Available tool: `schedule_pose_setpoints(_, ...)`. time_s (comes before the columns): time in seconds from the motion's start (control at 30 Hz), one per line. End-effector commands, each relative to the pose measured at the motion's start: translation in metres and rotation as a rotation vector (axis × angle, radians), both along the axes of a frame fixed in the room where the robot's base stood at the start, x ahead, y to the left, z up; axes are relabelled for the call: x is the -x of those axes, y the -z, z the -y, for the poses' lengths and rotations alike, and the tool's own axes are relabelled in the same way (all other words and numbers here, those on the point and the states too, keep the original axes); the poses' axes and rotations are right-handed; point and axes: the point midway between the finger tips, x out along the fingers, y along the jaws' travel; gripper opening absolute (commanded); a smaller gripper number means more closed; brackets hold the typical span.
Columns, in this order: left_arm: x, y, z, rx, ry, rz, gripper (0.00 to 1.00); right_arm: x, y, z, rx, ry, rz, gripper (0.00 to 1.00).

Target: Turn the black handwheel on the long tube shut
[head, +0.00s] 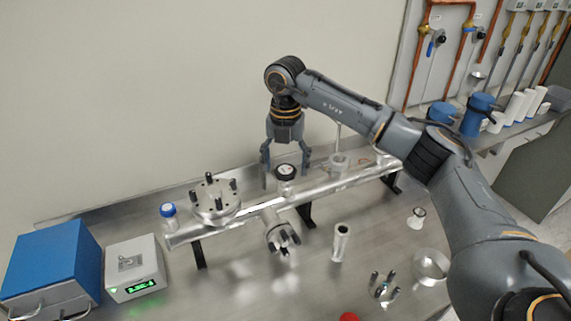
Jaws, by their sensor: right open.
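The long silver tube (330,187) runs across the steel bench, raised on black stands. The black handwheel (286,170), with a pale centre, sits on top of the tube near its middle. My right gripper (286,161) points down from above with its fingers spread, one to the left and one to the right of the handwheel in the picture. The fingers look apart from its rim; I cannot tell their exact depth. My left gripper is out of view.
A round flange with black posts (215,198) stands on the tube to the left. A blue-capped bottle (168,210), a grey display box (135,268) and a blue box (52,265) are further left. Loose metal parts, including a small cylinder (340,242), lie in front.

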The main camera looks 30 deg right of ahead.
Motion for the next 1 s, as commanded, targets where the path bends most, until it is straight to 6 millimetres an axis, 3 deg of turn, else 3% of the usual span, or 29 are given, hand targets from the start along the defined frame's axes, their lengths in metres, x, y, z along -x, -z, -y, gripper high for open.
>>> schedule_pose_setpoints(0.23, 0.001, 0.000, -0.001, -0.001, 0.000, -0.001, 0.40, 0.000, -0.009, 0.000, -0.001, -0.001, 0.001, 0.73)
schedule_pose_setpoints(0.7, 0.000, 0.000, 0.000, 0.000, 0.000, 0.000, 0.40, 0.000, -0.100, 0.000, -0.001, -0.001, 0.002, 0.73)
schedule_pose_setpoints(1.0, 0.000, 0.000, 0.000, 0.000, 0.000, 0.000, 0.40, 0.000, -0.120, 0.000, 0.000, 0.000, -0.001, 0.73)
